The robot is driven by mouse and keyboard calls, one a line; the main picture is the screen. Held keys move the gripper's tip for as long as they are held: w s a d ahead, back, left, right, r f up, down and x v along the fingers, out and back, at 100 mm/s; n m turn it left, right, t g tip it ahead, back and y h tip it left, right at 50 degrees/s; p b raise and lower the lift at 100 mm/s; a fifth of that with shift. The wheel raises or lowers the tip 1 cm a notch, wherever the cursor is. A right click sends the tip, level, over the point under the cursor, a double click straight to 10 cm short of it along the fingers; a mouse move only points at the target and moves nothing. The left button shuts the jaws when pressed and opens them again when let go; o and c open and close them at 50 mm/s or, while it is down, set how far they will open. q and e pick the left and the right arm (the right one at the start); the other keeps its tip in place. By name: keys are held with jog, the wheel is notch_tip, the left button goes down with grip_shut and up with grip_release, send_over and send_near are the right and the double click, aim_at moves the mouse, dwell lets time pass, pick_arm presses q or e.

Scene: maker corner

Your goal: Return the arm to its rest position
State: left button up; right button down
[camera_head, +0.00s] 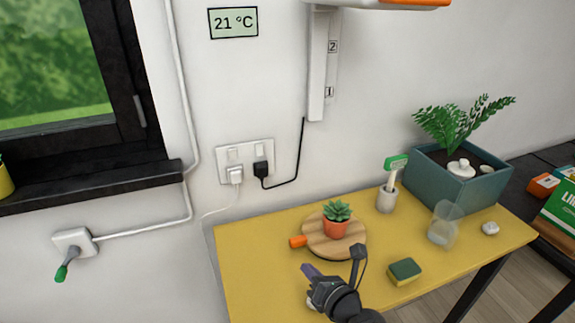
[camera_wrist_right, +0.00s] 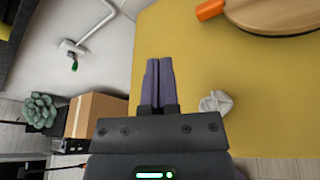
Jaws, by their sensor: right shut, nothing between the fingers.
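My right gripper (camera_head: 311,271) is over the front left part of the yellow table (camera_head: 260,250), in front of the round wooden board. Its two purple fingers are together with nothing between them. In the right wrist view the shut fingers (camera_wrist_right: 158,80) point along the left edge of the table. A small whitish lump (camera_wrist_right: 215,102) lies on the table beside the fingers and is mostly hidden behind the gripper in the head view. My left gripper is not in view.
A succulent pot (camera_head: 336,226) stands on the wooden board (camera_head: 318,246) with an orange handle. A sponge (camera_head: 404,271), a clear cup (camera_head: 443,226), a white holder (camera_head: 387,199) and a teal planter (camera_head: 455,188) stand to the right. A cardboard box (camera_wrist_right: 95,115) is beyond the table's left edge.

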jog(key=s+d+m+g+h, duration=0.1)
jog(key=s+d+m+h, duration=0.35)
jog(key=m, duration=0.75)
jog(key=s+d+m+g+h, duration=0.1)
jog(key=s+d+m+h, duration=0.4)
jog(key=m, duration=0.6)
jog(key=s+a+m+g+y, duration=0.25)
jog(key=s+m+g, duration=0.7)
jog(key=s, duration=0.95)
notch_tip(320, 180, down, 20)
jog(key=s+d+f, duration=0.1)
jog(key=s, duration=0.2)
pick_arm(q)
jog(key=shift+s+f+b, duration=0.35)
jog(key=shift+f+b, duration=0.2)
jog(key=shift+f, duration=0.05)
pick_arm(e)
jog(key=s+d+f+g, duration=0.1)
jog(key=s+d+f, duration=0.2)
jog(key=s+f, duration=0.5)
jog(key=s, duration=0.4)
jog(key=shift+f, duration=0.4)
